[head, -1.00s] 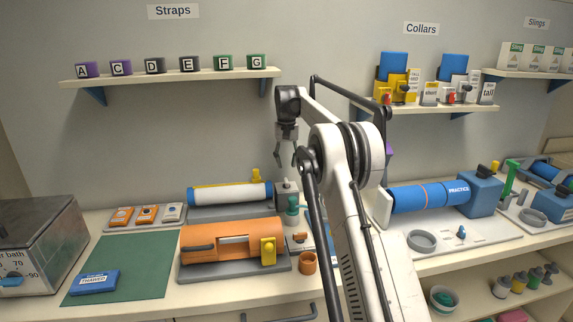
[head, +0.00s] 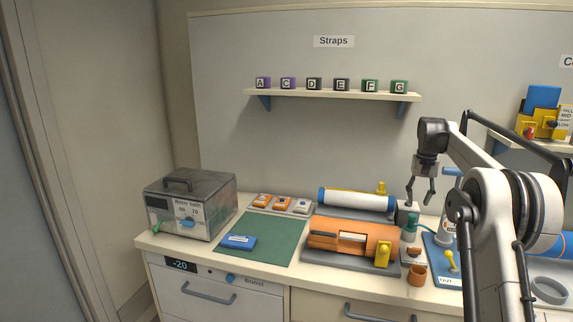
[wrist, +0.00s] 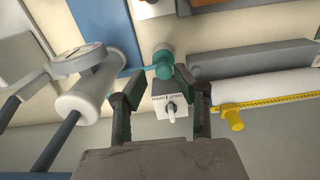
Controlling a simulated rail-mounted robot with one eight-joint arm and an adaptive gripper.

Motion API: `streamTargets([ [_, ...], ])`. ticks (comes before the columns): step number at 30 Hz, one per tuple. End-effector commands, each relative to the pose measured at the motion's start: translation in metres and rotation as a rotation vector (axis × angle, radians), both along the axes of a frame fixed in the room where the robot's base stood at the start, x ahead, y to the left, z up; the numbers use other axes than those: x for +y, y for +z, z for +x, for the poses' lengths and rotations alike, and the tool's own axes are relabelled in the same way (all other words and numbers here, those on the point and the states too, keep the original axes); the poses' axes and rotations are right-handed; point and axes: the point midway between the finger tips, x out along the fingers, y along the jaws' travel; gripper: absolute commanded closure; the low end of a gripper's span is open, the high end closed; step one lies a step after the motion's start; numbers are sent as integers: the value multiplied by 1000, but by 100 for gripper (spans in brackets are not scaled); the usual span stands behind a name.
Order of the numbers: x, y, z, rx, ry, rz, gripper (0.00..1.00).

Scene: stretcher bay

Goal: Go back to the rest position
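My gripper (head: 421,191) hangs fingers down from my arm, above the back of the counter. In the wrist view my gripper (wrist: 160,90) has its two fingers apart with nothing between them. The fingers look clear of both.
The orange cylinder (head: 345,238) and white roll (head: 350,200) lie left of my gripper. A water bath (head: 190,205), green mat (head: 285,236) and blue pack (head: 239,242) are farther left. The strap shelf (head: 330,95) is above. Air around my gripper looks free.

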Motion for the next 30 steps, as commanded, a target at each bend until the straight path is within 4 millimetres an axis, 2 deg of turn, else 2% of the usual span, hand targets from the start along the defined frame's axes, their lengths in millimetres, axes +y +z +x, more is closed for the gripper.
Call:
streamTargets([
  [11, 22, 31, -16, -38, 20, -11, 71],
  [17, 41, 57, -34, -72, 37, -20, 71],
  [23, 71, 90, -69, -126, 64, -34, 71],
  [30, 107, 120, -120, -193, 97, -48, 71],
])
